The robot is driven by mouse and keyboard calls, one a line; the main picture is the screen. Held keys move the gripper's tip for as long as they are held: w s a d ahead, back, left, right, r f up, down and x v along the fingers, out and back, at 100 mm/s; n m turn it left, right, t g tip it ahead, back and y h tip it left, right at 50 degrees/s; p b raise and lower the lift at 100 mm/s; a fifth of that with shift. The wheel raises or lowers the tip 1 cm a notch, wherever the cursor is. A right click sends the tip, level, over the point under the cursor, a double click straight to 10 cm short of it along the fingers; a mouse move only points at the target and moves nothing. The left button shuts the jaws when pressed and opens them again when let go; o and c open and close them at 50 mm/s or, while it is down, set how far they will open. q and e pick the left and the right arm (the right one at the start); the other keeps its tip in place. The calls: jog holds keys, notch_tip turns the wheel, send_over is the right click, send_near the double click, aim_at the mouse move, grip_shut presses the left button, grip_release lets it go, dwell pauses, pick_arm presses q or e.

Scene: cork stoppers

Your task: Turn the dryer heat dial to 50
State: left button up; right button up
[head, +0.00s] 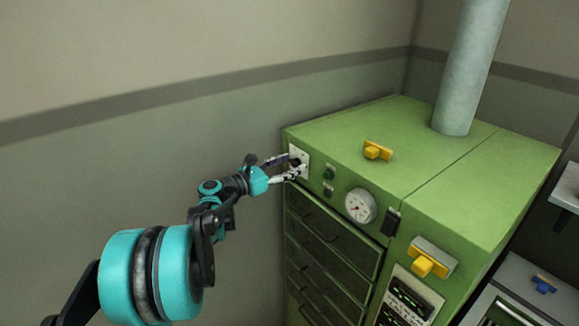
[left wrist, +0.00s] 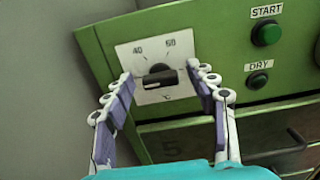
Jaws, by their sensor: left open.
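In the head view my left gripper (head: 283,170) is at the dryer's upper left front corner and partly hides the plate (head: 298,154). My right gripper is not in view.
To the right of the dial are the START button (left wrist: 267,34), the DRY button (left wrist: 257,80) and a round gauge (head: 360,205). Drawers with handles (head: 330,240) lie below. Yellow pieces (head: 377,150) sit on the dryer. A wall stands to the left.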

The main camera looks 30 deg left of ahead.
pick_arm(q)
jog(key=c, duration=1.2)
jog(key=shift+o, duration=0.2)
jog(key=shift+m, duration=0.4)
jog(key=m, duration=0.3)
jog(key=shift+m+p, duration=0.3)
jog(key=m, duration=0.5)
jog(key=shift+d+m, duration=0.1)
jog(key=shift+m, duration=0.2)
jog(key=m, duration=0.7)
jog(key=shift+f+p, duration=0.15)
jog(key=shift+p, duration=0.15)
jog(key=m, duration=0.6)
jog(key=shift+f+m, duration=0.1)
jog(key=shift+m, duration=0.3)
